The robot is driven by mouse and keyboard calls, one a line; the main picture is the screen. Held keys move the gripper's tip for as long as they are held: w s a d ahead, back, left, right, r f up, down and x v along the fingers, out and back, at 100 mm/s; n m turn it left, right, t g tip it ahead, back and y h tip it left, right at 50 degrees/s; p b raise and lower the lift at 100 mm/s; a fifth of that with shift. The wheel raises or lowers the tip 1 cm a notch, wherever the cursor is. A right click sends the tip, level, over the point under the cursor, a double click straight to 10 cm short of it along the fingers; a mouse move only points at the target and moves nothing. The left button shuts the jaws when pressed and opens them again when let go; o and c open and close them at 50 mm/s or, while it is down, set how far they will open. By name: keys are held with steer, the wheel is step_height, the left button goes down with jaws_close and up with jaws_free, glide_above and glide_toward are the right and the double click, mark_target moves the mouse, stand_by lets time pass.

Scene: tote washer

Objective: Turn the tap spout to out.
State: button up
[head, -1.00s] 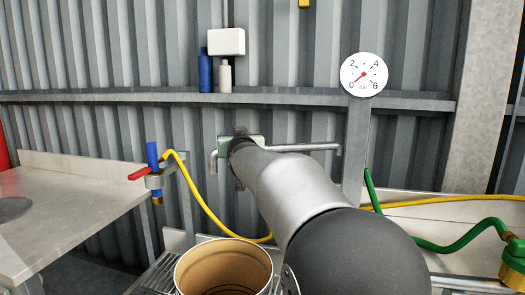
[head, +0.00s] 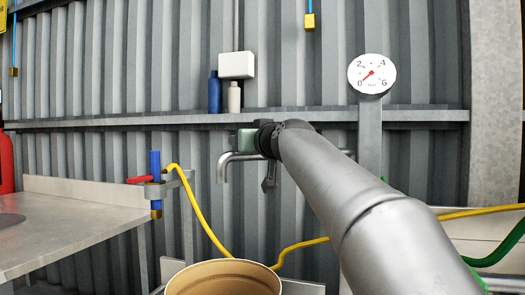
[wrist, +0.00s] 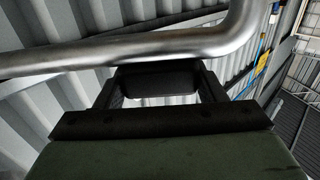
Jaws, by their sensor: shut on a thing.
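A grey metal tap spout (head: 228,160) on the back wall reaches left and bends down at its end. Another pipe end (head: 348,153) shows right of my arm; its middle is hidden. My gripper (head: 246,140) is at the spout, its green body in front of the wall. In the wrist view the spout's pipe (wrist: 130,50) crosses the top and bends upward at the right. My gripper's dark fingers (wrist: 158,85) are shut around a dark rounded piece (wrist: 155,82) close against this pipe. How that piece joins the pipe is hidden.
A wall rail (head: 420,116) carries blue and pale bottles (head: 214,95) above the spout; a gauge (head: 371,74) stands right. A round bin (head: 225,278) is below, a yellow hose (head: 205,220) lower left, and a metal table (head: 70,225) at left.

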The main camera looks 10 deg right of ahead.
steer(key=shift+s+d+f, duration=0.1)
steer(key=shift+s+d, duration=0.05)
stand_by(0.4)
steer(key=o, duration=1.4)
steer(key=shift+s, duration=0.1)
steer(key=shift+s, duration=0.1)
steer(key=v, duration=1.1)
steer(key=shift+s+d, duration=0.15)
steer(key=shift+s, duration=0.25)
